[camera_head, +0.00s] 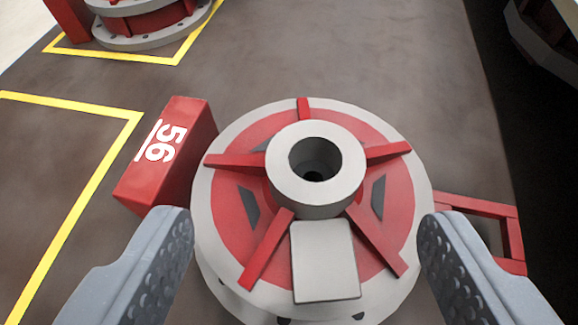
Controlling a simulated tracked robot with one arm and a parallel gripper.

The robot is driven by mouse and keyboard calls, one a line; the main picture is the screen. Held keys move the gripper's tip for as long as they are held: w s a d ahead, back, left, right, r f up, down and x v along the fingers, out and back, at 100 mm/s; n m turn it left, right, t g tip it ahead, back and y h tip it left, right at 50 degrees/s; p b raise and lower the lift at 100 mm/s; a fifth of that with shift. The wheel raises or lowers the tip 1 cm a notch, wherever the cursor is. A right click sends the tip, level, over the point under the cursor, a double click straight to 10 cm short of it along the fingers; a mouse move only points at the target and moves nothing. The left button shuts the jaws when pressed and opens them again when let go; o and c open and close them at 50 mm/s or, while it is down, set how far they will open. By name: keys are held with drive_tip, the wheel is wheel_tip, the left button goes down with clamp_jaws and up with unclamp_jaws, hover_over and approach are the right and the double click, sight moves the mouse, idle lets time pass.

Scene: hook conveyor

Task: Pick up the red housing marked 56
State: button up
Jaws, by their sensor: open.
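The red housing marked 56 (255,148) stands on the floor in the lower middle of the view. It is round, with a light grey rim, red ribs, a raised grey hub with a dark bore, and a grey plate on its near side. A red block on its left side carries the white number 56. My gripper (304,232) is open, with one grey studded finger at the left and one at the right of the housing. The fingers look apart from it, though contact at the left is hard to judge. The housing's lower edge is cut off by the frame.
Another red and grey round unit (142,25) stands at the top left inside a yellow floor marking (110,57). A second yellow marking (90,190) runs along the left. A red frame (490,222) shows at the right, beside a dark area. Open brown floor lies beyond the housing.

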sight(317, 183)
drive_tip(key=shift+d+f+b+x, duration=0.15)
drive_tip(key=shift+b+x, duration=0.5)
drive_tip(key=shift+x, duration=0.75)
drive_tip(key=shift+d+f+b+x, duration=0.2)
drive_tip(key=shift+b+x, duration=0.4)
drive_tip(key=shift+x, duration=0.8)
drive_tip(key=shift+s+r, duration=0.1)
drive_tip(key=shift+s, duration=0.1)
clamp_jaws()
